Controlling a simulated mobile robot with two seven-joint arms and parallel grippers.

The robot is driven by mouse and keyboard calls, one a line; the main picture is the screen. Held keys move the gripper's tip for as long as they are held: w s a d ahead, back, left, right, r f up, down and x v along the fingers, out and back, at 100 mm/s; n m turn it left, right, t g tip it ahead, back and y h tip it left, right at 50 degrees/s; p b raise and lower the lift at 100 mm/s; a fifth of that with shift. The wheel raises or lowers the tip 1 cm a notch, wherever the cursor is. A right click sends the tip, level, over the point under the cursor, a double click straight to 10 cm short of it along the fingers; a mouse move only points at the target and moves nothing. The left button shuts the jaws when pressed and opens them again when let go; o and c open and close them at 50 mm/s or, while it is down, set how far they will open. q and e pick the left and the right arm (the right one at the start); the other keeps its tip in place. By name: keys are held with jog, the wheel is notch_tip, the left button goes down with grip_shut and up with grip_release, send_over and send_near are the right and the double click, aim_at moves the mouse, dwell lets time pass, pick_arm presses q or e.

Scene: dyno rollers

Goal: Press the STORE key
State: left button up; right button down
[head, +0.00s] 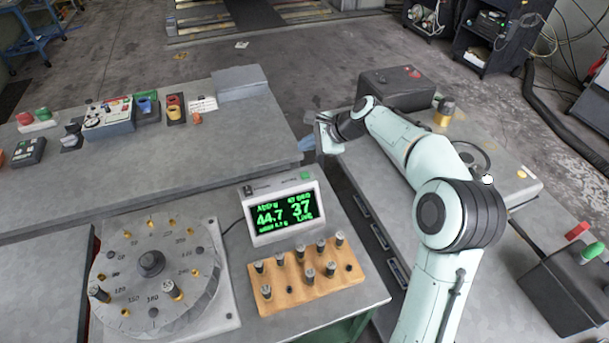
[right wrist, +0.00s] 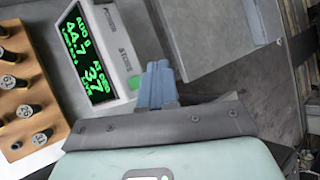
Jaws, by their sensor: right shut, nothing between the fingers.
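The white readout box (head: 283,211) stands on the near bench, with green figures 44.7 and 37 on its black screen. A small green key (head: 305,175) sits on its top edge at the right. In the right wrist view the box (right wrist: 122,52) shows the green key (right wrist: 135,82) beside small dark lettering, too small to read surely. My right gripper (head: 307,145) is beyond the box, just past the key. Its blue fingers (right wrist: 157,84) are shut and empty, close to the key; I cannot tell whether they touch. My left gripper is not in view.
A wooden block (head: 305,284) with several dark pegs stands in front of the box. A round dial plate (head: 155,270) lies to the left. The far bench (head: 215,145) carries several switches and a grey block (head: 240,82). A gap separates the benches.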

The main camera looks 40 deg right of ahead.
jog(key=b, duration=0.5)
send_over(307, 176)
notch_tip(307, 176, down, 7)
jog(key=shift+s, duration=0.15)
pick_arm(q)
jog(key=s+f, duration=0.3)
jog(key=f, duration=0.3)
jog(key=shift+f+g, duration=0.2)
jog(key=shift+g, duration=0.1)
pick_arm(e)
jog(key=shift+f, duration=0.6)
jog(key=shift+f, duration=0.1)
pick_arm(q)
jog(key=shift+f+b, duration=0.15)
jog(key=shift+b, duration=0.2)
pick_arm(e)
jog(key=shift+f, duration=0.3)
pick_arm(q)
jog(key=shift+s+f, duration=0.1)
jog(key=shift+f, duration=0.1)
pick_arm(e)
jog(key=shift+f, duration=0.4)
dwell(0.5)
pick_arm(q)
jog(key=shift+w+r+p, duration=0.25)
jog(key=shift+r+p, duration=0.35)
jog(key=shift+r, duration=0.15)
pick_arm(e)
jog(key=shift+r, duration=0.8)
